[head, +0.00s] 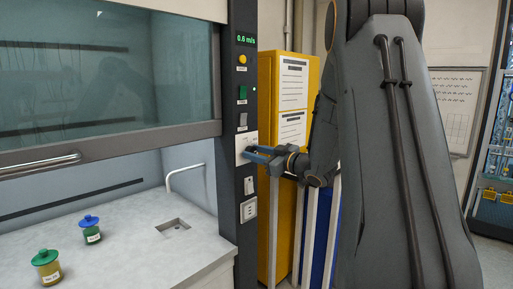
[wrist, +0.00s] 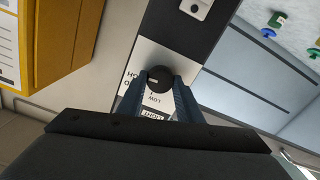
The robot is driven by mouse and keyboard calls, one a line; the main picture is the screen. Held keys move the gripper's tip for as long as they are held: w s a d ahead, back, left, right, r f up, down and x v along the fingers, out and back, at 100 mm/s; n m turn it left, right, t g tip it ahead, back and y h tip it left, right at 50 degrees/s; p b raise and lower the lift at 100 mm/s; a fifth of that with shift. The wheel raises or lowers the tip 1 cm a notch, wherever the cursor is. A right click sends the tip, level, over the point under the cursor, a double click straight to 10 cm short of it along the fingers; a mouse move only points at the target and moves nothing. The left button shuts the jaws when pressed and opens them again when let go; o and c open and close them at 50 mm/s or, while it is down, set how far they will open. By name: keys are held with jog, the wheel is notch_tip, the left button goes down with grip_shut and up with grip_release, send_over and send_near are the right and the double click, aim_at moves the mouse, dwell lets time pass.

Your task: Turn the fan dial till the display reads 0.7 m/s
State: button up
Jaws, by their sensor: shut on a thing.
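The fan display (head: 245,41) glows green at the top of the dark control column and reads 0.6 m/s. The fan dial (wrist: 160,77) is a round black knob with a pale pointer mark, on a white plate (wrist: 146,52) with printed letters, "LOW" among them. My gripper (wrist: 158,88) has its two blue-grey fingers on either side of the dial, shut on it. In the head view my gripper (head: 256,154) reaches the white plate from the right and mostly hides the dial.
Above the plate are a yellow button (head: 242,59), a green switch (head: 242,92) and a grey switch (head: 243,121). Sockets (head: 249,210) sit below. The glass sash (head: 100,75) is partly raised over a worktop with two lidded jars (head: 47,267) (head: 92,234). A yellow cabinet (head: 290,70) stands close behind my arm.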

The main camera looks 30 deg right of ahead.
jog(key=shift+m+p, duration=0.45)
jog(key=shift+m, duration=0.15)
jog(key=o, duration=1)
jog(key=shift+o, duration=0.2)
jog(key=b+v, duration=0.2)
jog(key=v, duration=0.5)
jog(key=shift+s+d, duration=0.15)
jog(key=shift+s, duration=0.2)
